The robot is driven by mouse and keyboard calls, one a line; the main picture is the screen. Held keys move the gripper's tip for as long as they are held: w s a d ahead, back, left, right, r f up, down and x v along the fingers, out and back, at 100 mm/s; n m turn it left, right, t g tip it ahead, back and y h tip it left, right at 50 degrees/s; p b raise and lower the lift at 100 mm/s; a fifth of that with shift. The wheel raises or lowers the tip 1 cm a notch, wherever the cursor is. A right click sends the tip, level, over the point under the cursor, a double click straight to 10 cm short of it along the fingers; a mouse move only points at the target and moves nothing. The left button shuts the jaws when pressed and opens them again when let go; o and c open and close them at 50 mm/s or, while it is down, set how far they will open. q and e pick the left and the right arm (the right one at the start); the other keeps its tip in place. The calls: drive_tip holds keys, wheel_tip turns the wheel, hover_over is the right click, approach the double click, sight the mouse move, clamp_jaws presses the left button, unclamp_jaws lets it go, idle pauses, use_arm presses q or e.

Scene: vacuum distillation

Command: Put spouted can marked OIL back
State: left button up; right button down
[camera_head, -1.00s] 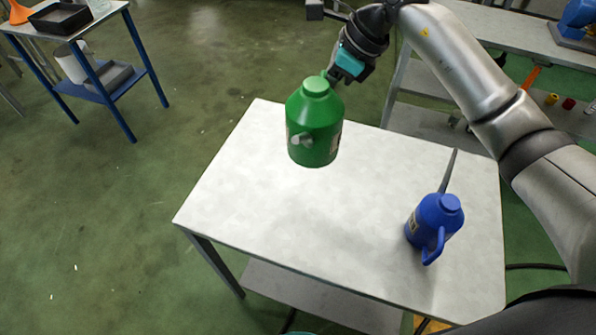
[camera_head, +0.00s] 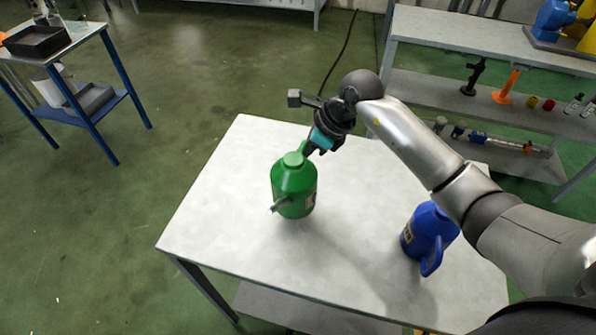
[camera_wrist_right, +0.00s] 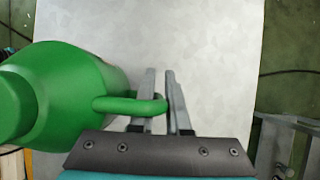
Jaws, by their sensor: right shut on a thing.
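A green spouted can (camera_head: 293,187) is upright over the left middle of the white table (camera_head: 225,215). Its short grey spout points toward the lower left. My right gripper (camera_head: 309,148) is shut on its handle, which shows between the fingers (camera_wrist_right: 162,98) in the right wrist view, with the green body (camera_wrist_right: 70,98) to the left. I cannot tell whether its base touches the table. A blue can (camera_head: 428,229) with a handle stands at the table's right, partly hidden by my right arm. Both cans carry labels too small to read. My left gripper is not in view.
A shelf unit (camera_head: 460,32) with tools and small bottles stands behind at the right. A blue-framed cart (camera_head: 93,140) with a black tray (camera_head: 38,42) stands at the far left. The table's left and front are clear.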

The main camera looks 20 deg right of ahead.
drive_tip(key=shift+f, duration=0.2)
wheel_tip(320, 180, down, 4)
drive_tip(key=shift+r+b, duration=0.25)
drive_tip(key=shift+b, duration=0.2)
drive_tip(key=shift+f, duration=0.3)
drive_tip(key=c, duration=0.9)
unclamp_jaws()
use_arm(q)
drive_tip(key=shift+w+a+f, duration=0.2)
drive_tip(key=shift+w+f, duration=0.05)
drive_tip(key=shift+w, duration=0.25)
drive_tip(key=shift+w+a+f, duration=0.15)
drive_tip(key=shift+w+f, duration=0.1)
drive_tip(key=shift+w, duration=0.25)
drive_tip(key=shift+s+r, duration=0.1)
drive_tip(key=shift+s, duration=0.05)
